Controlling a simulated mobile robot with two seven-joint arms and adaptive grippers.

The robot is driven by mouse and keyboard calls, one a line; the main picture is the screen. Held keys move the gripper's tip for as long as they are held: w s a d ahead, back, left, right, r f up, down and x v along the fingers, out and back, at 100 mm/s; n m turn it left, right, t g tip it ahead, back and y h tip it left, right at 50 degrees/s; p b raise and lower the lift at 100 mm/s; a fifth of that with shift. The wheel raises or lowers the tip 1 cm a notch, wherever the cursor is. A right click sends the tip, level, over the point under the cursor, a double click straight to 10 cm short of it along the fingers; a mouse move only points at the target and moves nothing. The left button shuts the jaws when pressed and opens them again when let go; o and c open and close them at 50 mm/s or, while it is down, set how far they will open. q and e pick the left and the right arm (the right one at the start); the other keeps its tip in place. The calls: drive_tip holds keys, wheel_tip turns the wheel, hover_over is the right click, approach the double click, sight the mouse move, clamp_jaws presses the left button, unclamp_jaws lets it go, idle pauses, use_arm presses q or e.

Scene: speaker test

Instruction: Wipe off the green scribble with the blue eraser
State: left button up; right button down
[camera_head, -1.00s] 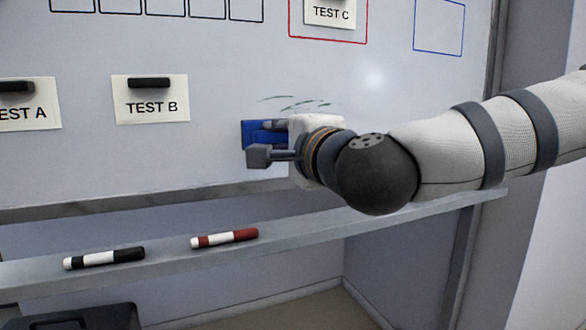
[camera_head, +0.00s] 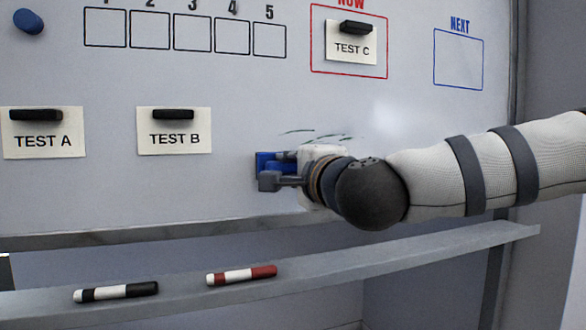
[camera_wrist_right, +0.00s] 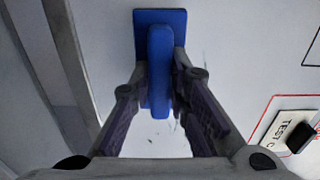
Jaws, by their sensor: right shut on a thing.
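The blue eraser (camera_head: 264,163) is against or close to the whiteboard, partly hidden behind my right gripper (camera_head: 285,175). In the right wrist view, the fingers are shut on the raised grip of the eraser (camera_wrist_right: 160,60), its flat blue base toward the board. The green scribble (camera_head: 320,136) shows as several thin dark green strokes just above and right of the eraser; its lower part is hidden by my gripper. In the right wrist view, only faint dark marks (camera_wrist_right: 204,57) show beside the eraser. My left gripper is not in view.
Cards TEST A (camera_head: 43,142), TEST B (camera_head: 174,139) and TEST C (camera_head: 352,48) hang under black magnets. A blue magnet (camera_head: 29,21) is at upper left. The ledge (camera_head: 400,257) below holds a black marker (camera_head: 116,291) and a red marker (camera_head: 241,275).

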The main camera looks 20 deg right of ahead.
drive_tip(key=shift+w, duration=0.9)
